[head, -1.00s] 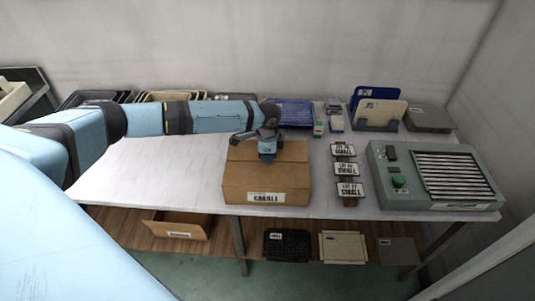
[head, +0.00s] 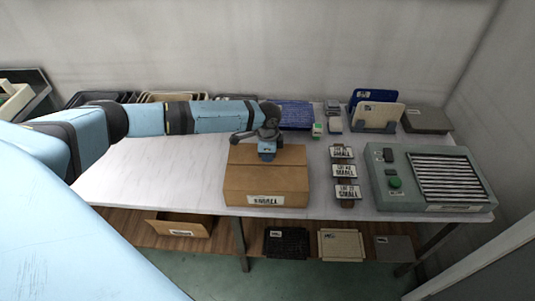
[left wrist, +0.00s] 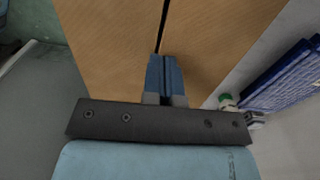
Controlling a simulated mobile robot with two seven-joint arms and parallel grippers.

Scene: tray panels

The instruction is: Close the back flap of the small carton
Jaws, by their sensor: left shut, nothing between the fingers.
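The small carton (head: 240,178) is a brown box with a "SMALL" label on its front, near the table's front edge. Its top looks flat, with no flap standing up in the head view. In the left wrist view two brown top panels (left wrist: 108,45) meet at a narrow dark seam. My left gripper (head: 267,157) points down over the back middle of the carton top. Its blue fingers (left wrist: 165,62) are together and empty, close to the seam. I cannot tell whether they touch the cardboard. The gripper hides part of the back edge. My right gripper is out of view.
Labelled plates (head: 345,172) stand right of the carton, then a grey-green console (head: 398,165) with a green button. A blue tray panel (head: 295,114) and small items lie behind. The table left of the carton (head: 165,175) is clear.

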